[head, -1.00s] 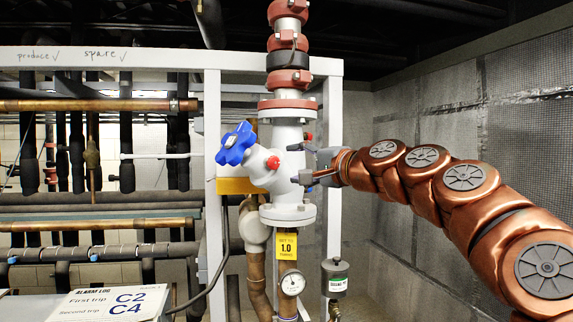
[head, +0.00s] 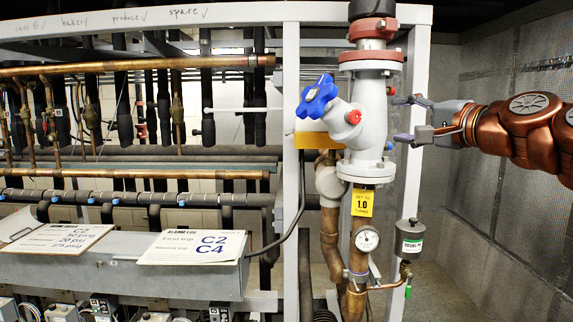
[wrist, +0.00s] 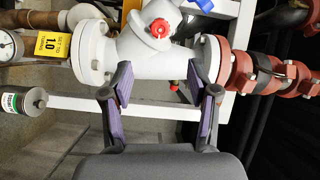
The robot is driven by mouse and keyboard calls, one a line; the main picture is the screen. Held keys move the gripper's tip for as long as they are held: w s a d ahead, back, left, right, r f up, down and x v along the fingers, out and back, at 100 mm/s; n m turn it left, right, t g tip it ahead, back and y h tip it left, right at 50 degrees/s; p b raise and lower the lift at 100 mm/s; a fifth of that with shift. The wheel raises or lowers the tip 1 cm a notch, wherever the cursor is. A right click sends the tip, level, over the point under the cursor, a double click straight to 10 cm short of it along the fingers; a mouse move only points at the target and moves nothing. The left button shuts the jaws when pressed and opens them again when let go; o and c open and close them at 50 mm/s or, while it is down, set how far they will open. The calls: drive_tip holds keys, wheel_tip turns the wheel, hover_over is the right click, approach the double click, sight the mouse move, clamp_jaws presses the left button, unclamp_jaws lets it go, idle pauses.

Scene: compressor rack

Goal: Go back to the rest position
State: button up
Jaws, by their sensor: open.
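My gripper (head: 408,120) is open and empty, at the right of the white valve body in the head view. In the wrist view my gripper (wrist: 160,85) has its two fingers spread, with the white valve body (wrist: 140,55) beyond them. The valve (head: 372,115) stands upright in the pipe and carries a blue handwheel (head: 317,96) on its left and a red cap (head: 353,117). The red cap also shows in the wrist view (wrist: 160,28). The fingertips appear close to the valve; whether they touch it, I cannot tell.
A white frame post (head: 412,200) stands behind the valve. Below are a yellow tag (head: 362,203), a gauge (head: 367,239) and a small canister (head: 410,240). Copper and black pipes fill the left. An alarm log sheet (head: 193,248) lies on a grey ledge.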

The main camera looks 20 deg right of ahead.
drive_tip(key=w+a+f+n+g+y, duration=0.1)
drive_tip(key=a+f+n+g, duration=0.15)
drive_tip(key=a+f, duration=0.35)
drive_tip(key=w+a+f+n+g+y, duration=0.2)
drive_tip(key=a+f+n, duration=0.15)
drive_tip(key=a, duration=0.55)
drive_tip(key=s+a+f+n+g, duration=0.2)
drive_tip(key=a+f+g, duration=0.1)
drive_tip(key=a+f, duration=0.4)
drive_tip(key=s+a+f+n+g, duration=0.2)
drive_tip(key=s+a+f+g, duration=0.15)
drive_tip(key=f, duration=0.65)
drive_tip(key=s+a+f+n+g+h, duration=0.2)
drive_tip(key=s+a+f+n+g, duration=0.15)
drive_tip(key=s+f, duration=0.65)
drive_tip(key=s+d+f+n+g+h, duration=0.1)
drive_tip(key=s+f+g, duration=0.4)
drive_tip(key=s+f, duration=0.7)
drive_tip(key=shift+s+d+h, duration=0.2)
drive_tip(key=shift+d+h, duration=0.7)
drive_tip(key=shift+d, duration=0.35)
